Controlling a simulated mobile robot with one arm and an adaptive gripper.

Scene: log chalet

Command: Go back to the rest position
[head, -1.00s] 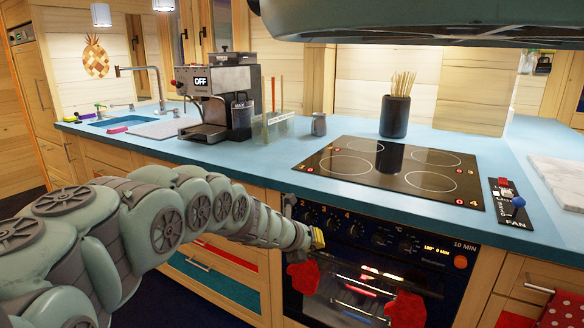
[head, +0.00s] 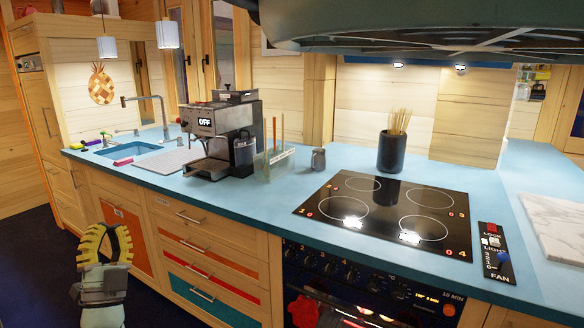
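My gripper (head: 110,234) is at the lower left of the head view, pointing up. Its ribbed yellow fingers form an arch above a grey-green wrist. It is in front of the wooden drawers (head: 212,248) and below the level of the worktop, apart from the cooktop. I see no object in it. From this angle I cannot tell whether the fingertips meet. The rest of my arm is mostly out of view below.
The blue worktop (head: 300,175) carries a coffee machine (head: 222,132), a small jug (head: 318,160), a utensil pot (head: 391,152) and a black cooktop (head: 395,207). A control panel (head: 495,252) sits right of it. A range hood (head: 430,35) hangs above. Red mitts (head: 303,311) hang at the oven.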

